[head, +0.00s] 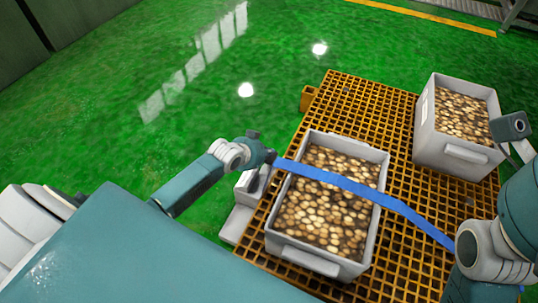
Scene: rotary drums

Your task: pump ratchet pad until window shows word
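A blue strap (345,183) runs across the near crate (308,257) of round brown pieces, from my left gripper's side toward my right arm, where its end is hidden. A light grey block (246,190) stands at the left edge of the orange grating, just below my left gripper; I cannot tell whether it is the ratchet. My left gripper (262,153) is dark and small, beside the strap's left end. I cannot tell whether it touches it or how its fingers stand. My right arm is at the right edge; its gripper cannot be made out. No pad, window or word is readable.
An orange grating platform (385,104) carries the near crate and a second filled crate (423,142) at the back right. An orange block (307,98) sits at its left edge. The green floor (205,100) is clear to the left.

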